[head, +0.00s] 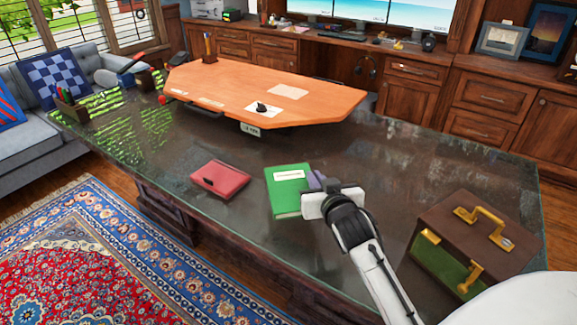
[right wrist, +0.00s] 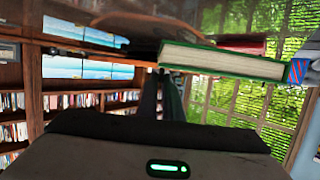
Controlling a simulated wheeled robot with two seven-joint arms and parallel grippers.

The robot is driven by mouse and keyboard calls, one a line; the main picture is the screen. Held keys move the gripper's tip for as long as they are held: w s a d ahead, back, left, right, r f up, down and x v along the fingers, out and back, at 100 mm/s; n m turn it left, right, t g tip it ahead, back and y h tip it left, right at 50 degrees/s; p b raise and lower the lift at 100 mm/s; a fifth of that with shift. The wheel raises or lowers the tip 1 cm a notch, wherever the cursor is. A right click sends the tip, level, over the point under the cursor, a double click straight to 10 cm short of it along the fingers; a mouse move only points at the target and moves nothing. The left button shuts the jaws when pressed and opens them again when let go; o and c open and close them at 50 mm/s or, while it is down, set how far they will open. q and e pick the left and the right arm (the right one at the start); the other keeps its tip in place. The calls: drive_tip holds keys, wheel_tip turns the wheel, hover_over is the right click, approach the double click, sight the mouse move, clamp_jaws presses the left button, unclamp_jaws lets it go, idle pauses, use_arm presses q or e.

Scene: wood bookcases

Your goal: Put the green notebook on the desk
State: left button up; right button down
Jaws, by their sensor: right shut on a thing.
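The green notebook (head: 286,192), with a white label on its cover, is at the front middle of the dark glossy desk (head: 240,150). My right gripper (head: 313,203) is at its right edge and shut on it. In the right wrist view the notebook (right wrist: 222,61) shows edge-on, green cover and pale pages, beyond the dark fingers (right wrist: 165,95). The notebook is at or just above the desk top; I cannot tell whether it touches. My left gripper is not in view.
A red notebook (head: 220,178) lies to the left. A small purple item (head: 316,180) is just behind the gripper. A brown briefcase (head: 475,240) stands at the right. A wooden board (head: 260,90) takes up the back. The desk between the gripper and briefcase is clear.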

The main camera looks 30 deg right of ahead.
drive_tip(key=shift+f+b, duration=0.4)
drive_tip(key=shift+f, duration=3.15)
drive_tip(key=shift+f, duration=0.2)
drive_tip(key=c, duration=1.9)
unclamp_jaws()
drive_tip(key=shift+r, duration=0.1)
drive_tip(key=v, duration=0.7)
drive_tip(key=shift+s+a+r, duration=0.15)
drive_tip(key=shift+s+a, duration=0.05)
drive_tip(key=shift+s, duration=0.05)
